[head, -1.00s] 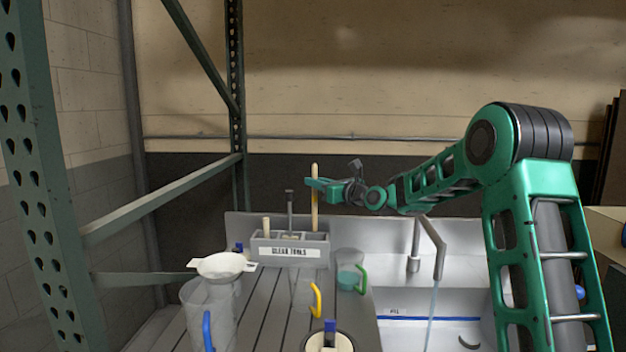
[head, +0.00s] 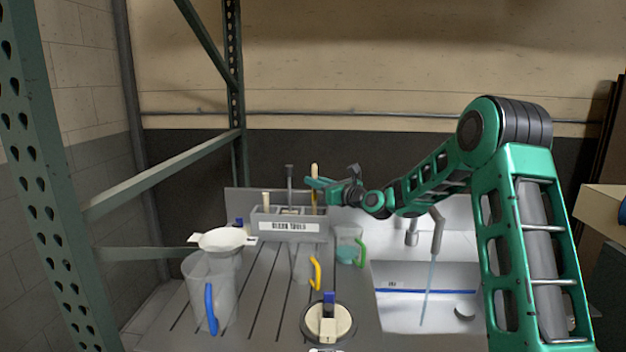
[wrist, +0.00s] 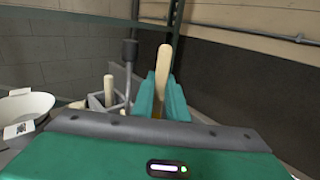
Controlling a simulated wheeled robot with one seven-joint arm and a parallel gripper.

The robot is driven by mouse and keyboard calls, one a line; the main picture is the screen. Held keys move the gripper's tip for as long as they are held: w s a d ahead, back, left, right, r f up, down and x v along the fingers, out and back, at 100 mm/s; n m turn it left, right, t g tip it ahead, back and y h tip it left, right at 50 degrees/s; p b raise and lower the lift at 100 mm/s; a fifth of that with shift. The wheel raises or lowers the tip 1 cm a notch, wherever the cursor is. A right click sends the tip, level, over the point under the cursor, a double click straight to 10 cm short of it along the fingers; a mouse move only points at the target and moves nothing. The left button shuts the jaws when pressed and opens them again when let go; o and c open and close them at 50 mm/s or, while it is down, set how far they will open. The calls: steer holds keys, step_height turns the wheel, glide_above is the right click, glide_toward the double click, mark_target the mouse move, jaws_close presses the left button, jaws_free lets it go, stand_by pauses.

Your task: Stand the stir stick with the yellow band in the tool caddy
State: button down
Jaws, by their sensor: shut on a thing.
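The stir stick (head: 314,171) is pale wood and stands upright in my gripper (head: 317,183). In the wrist view the stick (wrist: 163,68) rises between the two teal fingers (wrist: 161,100), which are shut on it. A trace of yellow shows low between the fingers; the rest of the band is hidden. The grey tool caddy (head: 262,226), labelled for clean tools, stands at the back of the drainboard. My gripper is just above its right end. The stick's lower end drops behind the caddy's front wall, seemingly in the right compartment; its depth is hidden.
The caddy also holds a dark-headed tool (head: 289,175) and a shorter wooden stick (head: 266,199). A green-handled jug (head: 347,248) stands right of it, a yellow-handled one (head: 302,266) in front. A white strainer (head: 222,239) sits on a blue-handled pitcher (head: 205,285). The sink (head: 425,305) is right.

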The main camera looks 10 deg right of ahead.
steer(key=shift+f, duration=0.3)
steer(key=c, duration=1.7)
jaws_free()
steer(key=shift+o, duration=0.2)
steer(key=v, duration=1)
steer(key=shift+s+d, duration=0.15)
steer(key=shift+s, duration=0.15)
